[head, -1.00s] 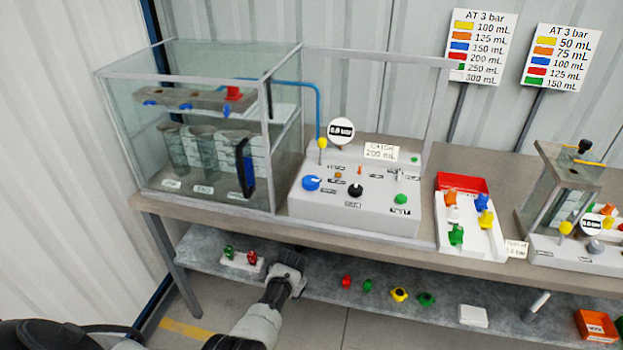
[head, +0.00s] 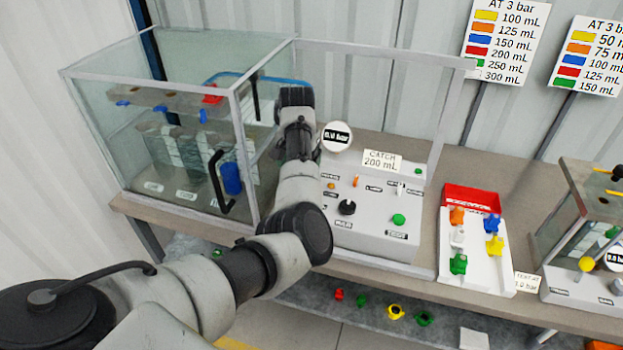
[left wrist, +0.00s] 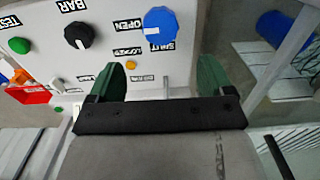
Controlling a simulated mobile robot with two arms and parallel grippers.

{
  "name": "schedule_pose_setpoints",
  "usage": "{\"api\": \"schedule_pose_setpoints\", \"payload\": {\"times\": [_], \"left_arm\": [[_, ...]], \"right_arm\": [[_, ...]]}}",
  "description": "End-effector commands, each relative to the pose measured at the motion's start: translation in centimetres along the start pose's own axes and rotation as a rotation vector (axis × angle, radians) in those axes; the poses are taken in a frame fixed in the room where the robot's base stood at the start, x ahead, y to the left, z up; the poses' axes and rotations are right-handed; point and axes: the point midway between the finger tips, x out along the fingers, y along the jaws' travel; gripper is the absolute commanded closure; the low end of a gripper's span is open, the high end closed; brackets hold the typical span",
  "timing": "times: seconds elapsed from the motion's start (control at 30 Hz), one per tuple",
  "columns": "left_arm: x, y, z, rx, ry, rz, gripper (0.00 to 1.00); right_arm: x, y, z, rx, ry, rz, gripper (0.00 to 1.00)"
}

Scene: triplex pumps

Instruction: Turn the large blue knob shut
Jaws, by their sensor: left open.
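The large blue knob (left wrist: 161,28) sits on the white control panel (left wrist: 130,12), with OPEN and SHUT labels beside it in the left wrist view. In the head view the knob is hidden behind my left arm. My left gripper (left wrist: 160,72) is open and empty, its two green fingers apart. The knob shows beyond the fingertips and between them, not gripped. In the head view my left wrist stands over the panel's left side and the fingers cannot be made out. My right gripper is not in view.
The panel (head: 375,234) also holds a black knob (head: 347,207), a green button (head: 398,220) and a round gauge (head: 337,137). A glass tank (head: 90,85) stands close on the left. A tray of coloured plugs (head: 490,275) lies to the right.

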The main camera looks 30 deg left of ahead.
Motion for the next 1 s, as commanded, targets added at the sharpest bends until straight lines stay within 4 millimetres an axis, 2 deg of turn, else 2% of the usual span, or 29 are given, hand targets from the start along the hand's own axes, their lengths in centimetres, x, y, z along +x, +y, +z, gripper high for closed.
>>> {"api": "schedule_pose_setpoints", "payload": {"times": [0.1, 0.17, 0.4, 0.5, 0.6, 0.7, 0.83, 1.0], "left_arm": [[0.0, 0.0, 0.0, -0.002, -0.003, 0.005, 0.19], [0.5, 0.0, 0.1, -0.002, -0.004, 0.005, 0.19], [4.7, 0.0, 0.1, 0.000, -0.008, 0.005, 0.19], [6.6, 0.0, 0.1, -0.002, -0.006, 0.005, 0.19], [8.3, 0.0, 0.1, -0.001, -0.006, 0.005, 0.19], [9.5, 0.0, 0.1, -0.001, -0.005, 0.005, 0.19], [10.3, 0.0, 0.1, -0.002, -0.003, 0.004, 0.19], [10.6, 0.0, 0.1, -0.003, -0.001, 0.004, 0.19]], "right_arm": [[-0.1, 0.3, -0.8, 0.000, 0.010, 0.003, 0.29], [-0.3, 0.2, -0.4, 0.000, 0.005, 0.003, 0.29], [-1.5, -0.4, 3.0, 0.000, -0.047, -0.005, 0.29], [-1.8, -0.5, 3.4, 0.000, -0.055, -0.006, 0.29], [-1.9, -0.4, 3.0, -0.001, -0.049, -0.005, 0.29], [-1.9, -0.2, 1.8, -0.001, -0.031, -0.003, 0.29], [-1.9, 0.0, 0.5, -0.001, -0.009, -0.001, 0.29], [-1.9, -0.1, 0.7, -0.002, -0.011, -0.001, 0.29]]}}
